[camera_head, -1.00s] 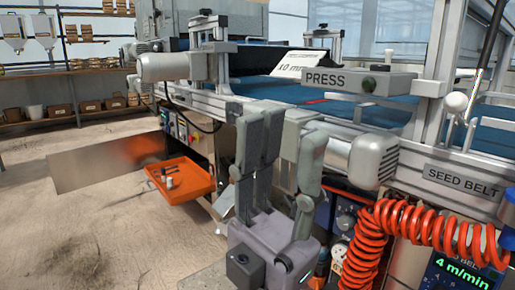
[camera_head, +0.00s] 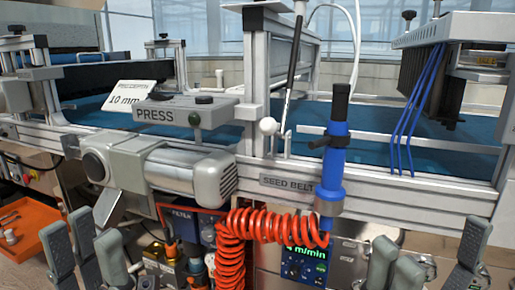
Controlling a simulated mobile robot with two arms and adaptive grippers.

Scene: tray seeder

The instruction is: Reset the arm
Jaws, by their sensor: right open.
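My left gripper (camera_head: 83,240) is at the bottom left, its grey fingers pointing up in front of the machine. The fingers look close together, and from this angle I cannot tell whether they are open or shut. No object shows in it. My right gripper (camera_head: 430,245) is at the bottom right, with its fingers spread apart. It is open and empty in front of the machine's lower right side. The lower parts of both grippers are cut off by the picture's edge.
The seeder's frame with the SEED BELT plate (camera_head: 287,185) runs across the view. A grey motor (camera_head: 190,172) juts out at left. A coiled red hose (camera_head: 232,255) hangs by the speed display (camera_head: 305,262). An orange tray (camera_head: 30,222) is at far left. A blue-black tool (camera_head: 334,150) stands upright.

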